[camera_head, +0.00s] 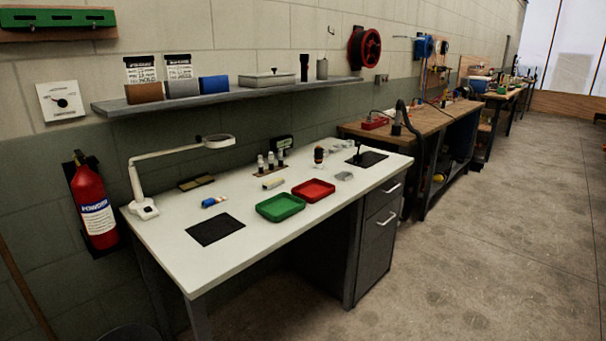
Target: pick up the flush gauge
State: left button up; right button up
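No object is clearly recognisable as the flush gauge at this distance. Small tools stand on the white workbench (170,239). A thin dark upright item (359,151) is at the black mat (374,159) on the right end. A dark, squat upright item (318,155) stands left of it. A small grey item (344,176) lies in front of them. A blue and yellowish item (213,201) and a pale cylinder (273,183) lie further left. Neither of my grippers is in view.
Green tray (280,207) and red tray (313,190) sit near the bench's front edge. A magnifier lamp (143,208) stands at the left end. A shelf (235,92) overhangs the back. A fire extinguisher (92,203) hangs left. The floor (470,240) to the right is clear.

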aim_at(318, 152)
jog(key=i+l+u, duration=0.45)
jog(key=i+l, duration=0.8)
